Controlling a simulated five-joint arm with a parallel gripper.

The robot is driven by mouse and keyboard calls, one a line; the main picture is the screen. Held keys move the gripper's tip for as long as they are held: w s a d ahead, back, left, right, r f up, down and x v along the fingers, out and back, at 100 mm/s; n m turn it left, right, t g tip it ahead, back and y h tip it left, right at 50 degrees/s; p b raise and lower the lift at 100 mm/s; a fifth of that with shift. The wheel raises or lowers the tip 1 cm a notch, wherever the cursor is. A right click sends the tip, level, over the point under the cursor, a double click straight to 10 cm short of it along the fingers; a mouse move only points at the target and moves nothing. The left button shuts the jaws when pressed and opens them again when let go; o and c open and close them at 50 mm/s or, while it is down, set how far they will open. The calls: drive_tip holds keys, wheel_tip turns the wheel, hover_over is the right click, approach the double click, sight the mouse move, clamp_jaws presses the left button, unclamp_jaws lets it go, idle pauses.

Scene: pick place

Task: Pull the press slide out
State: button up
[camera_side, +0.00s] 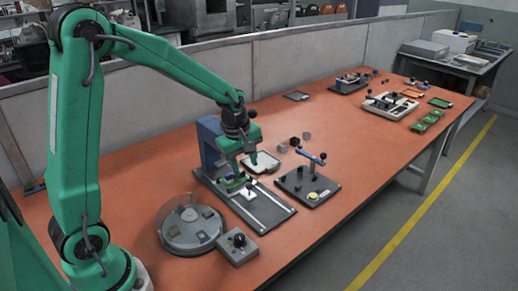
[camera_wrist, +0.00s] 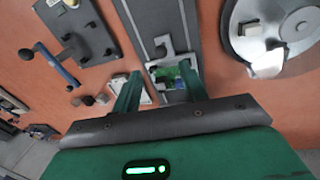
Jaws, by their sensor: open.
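The press (camera_side: 212,145) is a blue-grey column on a dark base plate (camera_side: 270,212) with two light rails. Its slide (camera_side: 249,195) is a pale plate low on the rails near the column. In the wrist view the slide shows as a light grey frame with a dark knob (camera_wrist: 160,48) on it and a green circuit board (camera_wrist: 168,75) beside the knob. My gripper (camera_side: 238,184) is open just above the slide. In the wrist view its green fingers (camera_wrist: 160,72) are apart, one on each side of the slide, with the knob beyond the tips. I cannot tell whether they touch anything.
A round turntable (camera_side: 178,240) and a knob box (camera_side: 238,250) stand in front of the press. A fixture with a blue lever (camera_side: 313,158) stands to its right. Trays and other fixtures lie farther back. The bench front right is clear.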

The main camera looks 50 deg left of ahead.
sight(249, 184)
drive_tip(key=n, duration=0.3)
drive_tip(key=shift+f, duration=0.15)
drive_tip(key=shift+w+a+f, duration=0.1)
drive_tip(key=shift+w+f, duration=0.15)
drive_tip(key=shift+f, duration=0.95)
drive_tip(key=shift+w+d+f, duration=0.1)
drive_tip(key=shift+w+f, duration=0.1)
drive_tip(key=shift+f, duration=1.05)
drive_tip(key=shift+w+a+f, duration=0.1)
drive_tip(key=shift+w+f, duration=0.15)
drive_tip(key=shift+f, duration=0.95)
clamp_jaws()
